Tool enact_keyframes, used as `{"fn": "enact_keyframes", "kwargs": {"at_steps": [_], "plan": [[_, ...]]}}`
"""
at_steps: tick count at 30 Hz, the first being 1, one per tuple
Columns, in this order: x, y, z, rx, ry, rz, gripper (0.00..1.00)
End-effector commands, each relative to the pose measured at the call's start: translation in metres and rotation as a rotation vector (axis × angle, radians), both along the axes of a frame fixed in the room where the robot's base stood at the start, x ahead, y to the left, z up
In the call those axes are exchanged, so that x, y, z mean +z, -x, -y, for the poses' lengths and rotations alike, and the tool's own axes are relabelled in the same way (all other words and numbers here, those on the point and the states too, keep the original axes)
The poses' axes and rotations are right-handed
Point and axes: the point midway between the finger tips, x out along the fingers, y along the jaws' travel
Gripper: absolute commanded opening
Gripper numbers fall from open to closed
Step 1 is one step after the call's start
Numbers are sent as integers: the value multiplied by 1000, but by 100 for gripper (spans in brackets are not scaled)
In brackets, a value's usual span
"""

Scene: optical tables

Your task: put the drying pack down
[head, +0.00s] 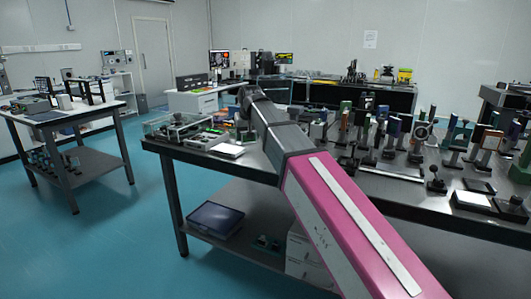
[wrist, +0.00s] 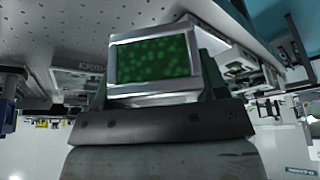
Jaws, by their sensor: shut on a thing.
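The drying pack (wrist: 152,58) is a silver-framed block with a window of green beads, large in the middle of the wrist view. My gripper (wrist: 155,84) is shut on it, with dark finger parts showing at its sides and below it. In the head view my arm reaches over the near optical table (head: 232,167), and its dark end (head: 248,95) is above the table's back left part. I cannot make out the pack in the head view. The wrist view looks upside down, with the grey tabletop (wrist: 75,30) at the top.
A clear-lidded case (head: 178,127) and a white flat item (head: 228,149) lie on the table's left part. Many mounted optics (head: 395,130) crowd its right part. A lower shelf holds a dark blue tray (head: 215,218). A side table (head: 62,118) stands left, with open blue floor between.

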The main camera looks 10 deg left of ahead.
Motion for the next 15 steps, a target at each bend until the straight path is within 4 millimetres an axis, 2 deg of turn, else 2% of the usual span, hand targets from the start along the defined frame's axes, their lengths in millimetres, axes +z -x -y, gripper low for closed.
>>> {"fn": "enact_keyframes", "kwargs": {"at_steps": [9, 15], "plan": [[-38, -49, 41, -3, 1, -2, 34], [-51, -65, 54, -1, -1, -1, 34]]}}
